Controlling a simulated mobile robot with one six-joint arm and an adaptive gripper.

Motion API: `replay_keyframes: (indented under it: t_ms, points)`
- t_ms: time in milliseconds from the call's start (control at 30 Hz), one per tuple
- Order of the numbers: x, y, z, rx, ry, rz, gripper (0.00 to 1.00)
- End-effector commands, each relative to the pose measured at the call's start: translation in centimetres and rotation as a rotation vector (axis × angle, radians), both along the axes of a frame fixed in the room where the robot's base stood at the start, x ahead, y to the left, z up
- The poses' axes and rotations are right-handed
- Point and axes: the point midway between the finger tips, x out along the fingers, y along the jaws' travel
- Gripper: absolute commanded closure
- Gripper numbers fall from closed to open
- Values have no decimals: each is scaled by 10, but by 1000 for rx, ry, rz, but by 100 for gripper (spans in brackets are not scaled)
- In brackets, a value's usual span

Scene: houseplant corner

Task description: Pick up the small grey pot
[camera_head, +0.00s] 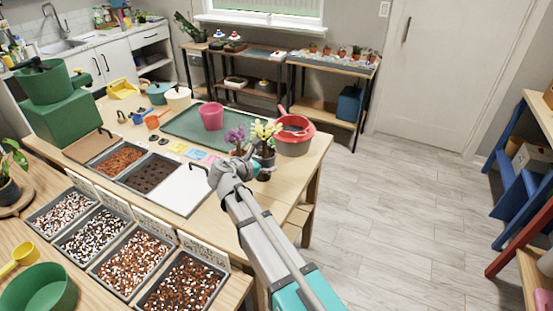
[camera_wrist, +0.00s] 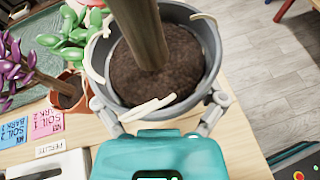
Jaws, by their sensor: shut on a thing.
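The small grey pot (camera_wrist: 198,75) fills the middle of the wrist view. It holds dark soil (camera_wrist: 150,80) and a thick brown stem. In the head view the grey pot (camera_head: 265,160) carries a plant with yellow flowers (camera_head: 264,132) near the table's right edge. My gripper (camera_wrist: 160,103) is shut on the pot, with a finger on either side of its wall. In the head view my gripper (camera_head: 250,168) partly hides the pot. I cannot tell whether the pot's base touches the table.
A purple plant in a terracotta pot (camera_wrist: 70,90) stands close on the left. A red pot (camera_head: 294,145) stands behind to the right, and a pink pot (camera_head: 211,116) on the green mat (camera_head: 180,127). Soil trays (camera_head: 150,174) lie to the left. The floor (camera_head: 400,220) at right is clear.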

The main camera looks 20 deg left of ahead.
Motion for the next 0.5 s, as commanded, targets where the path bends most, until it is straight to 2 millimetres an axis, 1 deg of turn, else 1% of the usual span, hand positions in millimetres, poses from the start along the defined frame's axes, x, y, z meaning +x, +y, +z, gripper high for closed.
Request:
replay_keyframes:
  t_ms: [33,200,300,500]
  points:
    - [-8,6,8,-1,-1,1,41]
    - [-26,20,17,-1,-1,1,41]
    - [-33,25,20,-1,-1,1,41]
    - [-40,30,23,-1,-1,-1,41]
